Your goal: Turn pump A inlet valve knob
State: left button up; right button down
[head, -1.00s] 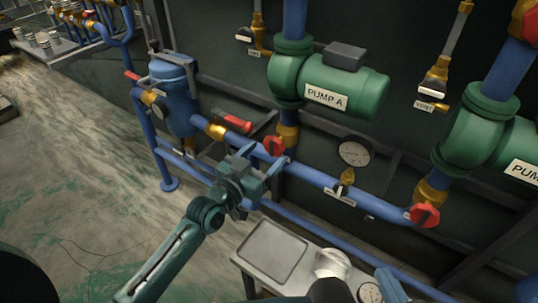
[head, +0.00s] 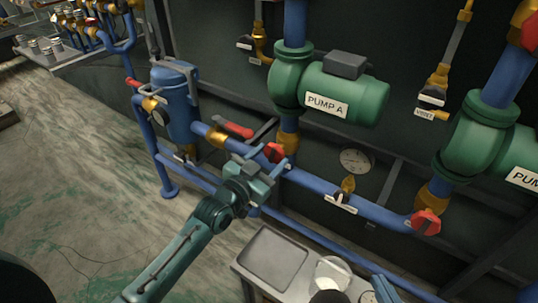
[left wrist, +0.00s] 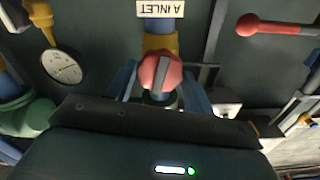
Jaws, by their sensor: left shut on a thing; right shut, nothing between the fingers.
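The pump A inlet valve knob is red (head: 273,152) and sits on the blue pipe below the green pump A (head: 335,92). In the left wrist view the knob (left wrist: 158,72) has a grey bar across it and stands under an "A INLET" label (left wrist: 161,9). My left gripper (head: 273,168) is shut on this knob, with one blue finger on each side of it in the left wrist view. My right gripper (head: 388,288) shows only in part at the bottom edge of the head view, shut and empty, away from the knob.
A red-handled lever (head: 234,129) is on the pipe left of the knob. A grey tray (head: 270,262) on a cart stands below. Blue pipes run close around my left gripper.

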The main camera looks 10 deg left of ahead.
pick_arm(q)
jog(key=shift+m, duration=1)
jog(key=shift+r+m+p, duration=0.1)
jog(key=shift+m+p, duration=0.45)
jog(key=shift+m, duration=0.75)
jog(key=shift+m+p, duration=0.3)
jog(key=shift+m, duration=0.7)
